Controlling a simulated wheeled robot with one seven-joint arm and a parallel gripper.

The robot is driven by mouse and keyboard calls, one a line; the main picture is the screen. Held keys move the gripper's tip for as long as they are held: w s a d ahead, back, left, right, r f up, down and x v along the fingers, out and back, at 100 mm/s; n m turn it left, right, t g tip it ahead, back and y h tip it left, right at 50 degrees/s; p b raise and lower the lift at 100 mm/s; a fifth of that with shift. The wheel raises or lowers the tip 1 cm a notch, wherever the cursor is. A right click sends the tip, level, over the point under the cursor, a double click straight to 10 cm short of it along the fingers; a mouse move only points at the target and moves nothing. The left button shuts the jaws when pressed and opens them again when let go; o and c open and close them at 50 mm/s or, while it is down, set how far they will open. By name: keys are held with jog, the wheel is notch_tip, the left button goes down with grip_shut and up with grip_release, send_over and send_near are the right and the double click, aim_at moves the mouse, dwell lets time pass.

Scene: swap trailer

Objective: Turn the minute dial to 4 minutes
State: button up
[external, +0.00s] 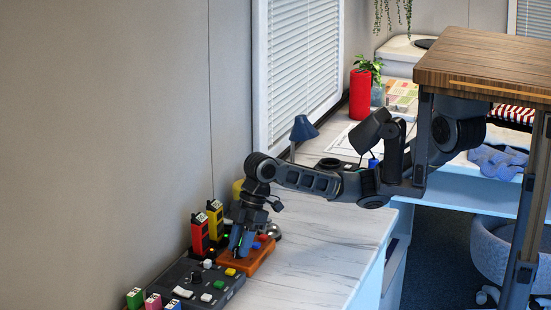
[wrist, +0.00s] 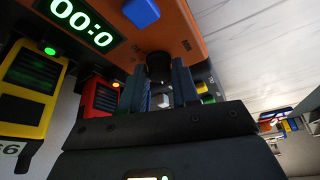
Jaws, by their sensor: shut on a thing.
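The orange timer box (external: 258,259) lies on the white counter near the wall, with a blue and a red button on top. My gripper (external: 236,252) points down at its left end. In the wrist view, the black dial (wrist: 158,66) sits between my two blue-grey fingertips (wrist: 160,85), which are shut on it. The timer's green display (wrist: 82,20) shows zeros and is partly cut off by the frame. A blue button (wrist: 142,12) is beside the display. The dial's pointer and full markings cannot be read.
A dark control panel (external: 196,284) with several coloured buttons adjoins the timer. Red (external: 200,234) and yellow (external: 215,219) handheld units stand against the wall. A silver bell (external: 273,230) is behind the timer. The counter to the right is clear.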

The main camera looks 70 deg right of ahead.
jog(key=shift+r+m+p, duration=0.1)
jog(key=shift+m+p, duration=0.2)
jog(key=shift+p, duration=0.05)
grip_shut()
jog(key=m+t+p, duration=0.1)
jog(key=m+p, duration=0.1)
jog(key=shift+s+a+r+p, duration=0.1)
jog(key=shift+s+a+p, duration=0.1)
jog(key=shift+p, duration=0.1)
jog(key=m+h+p, duration=0.1)
jog(key=m+p, duration=0.1)
jog(key=m, duration=0.1)
jog(key=shift+t+p, duration=0.3)
jog(key=shift+t, duration=0.1)
jog(key=shift+m+h+p, duration=0.3)
jog(key=shift+m+p, duration=0.25)
jog(key=shift+m, duration=0.05)
jog(key=shift+f, duration=0.2)
jog(key=o, duration=0.9)
grip_release()
jog(key=shift+o, duration=0.2)
jog(key=v, duration=0.7)
jog(key=shift+s+r+p, duration=0.25)
jog(key=shift+r+p, duration=0.05)
jog(key=shift+r, duration=0.05)
